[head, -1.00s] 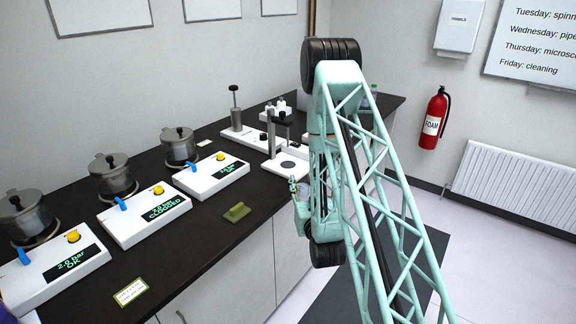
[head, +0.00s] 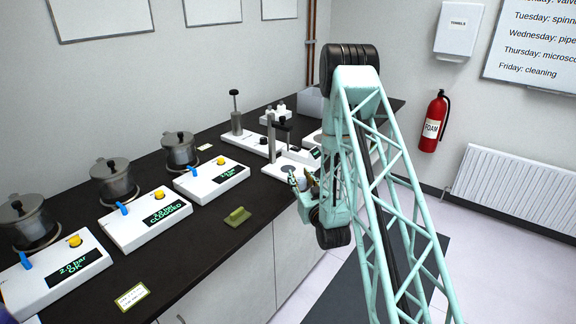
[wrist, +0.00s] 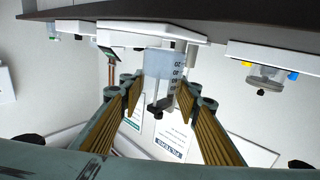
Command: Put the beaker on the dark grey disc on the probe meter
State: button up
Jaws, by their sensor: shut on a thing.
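The beaker (wrist: 165,66) is clear with a bluish tint and dark graduation marks. It sits between the gold-padded fingers of my gripper (wrist: 160,88) in the wrist view, which looks upside down. In the head view my gripper (head: 304,184) is at the counter's front edge, just in front of and to the right of the probe meter (head: 272,169). The probe meter has a white base, an upright post with an arm, and a dark grey disc (head: 289,168) that looks bare. The beaker is hard to make out in the head view, partly hidden by my gripper.
Several white units with displays and metal pots line the dark counter, such as one unit (head: 212,180) left of the probe meter. A green block (head: 237,216) and a label card (head: 132,297) lie in front. A stand with a plunger (head: 236,118) is behind the meter.

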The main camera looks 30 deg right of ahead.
jog(key=w, duration=0.4)
jog(key=w+d, duration=0.1)
jog(key=w, duration=0.4)
jog(key=w+d, duration=0.1)
jog(key=w, duration=0.4)
jog(key=shift+d, duration=0.25)
jog(key=shift+w, duration=0.1)
jog(key=shift+w+d, duration=0.15)
jog(key=shift+w, duration=0.65)
jog(key=shift+w+d, duration=0.1)
jog(key=shift+w, duration=0.65)
jog(key=shift+f, duration=0.75)
jog(key=shift+f, duration=0.15)
jog(key=o, duration=1.2)
jog(key=shift+c, duration=0.2)
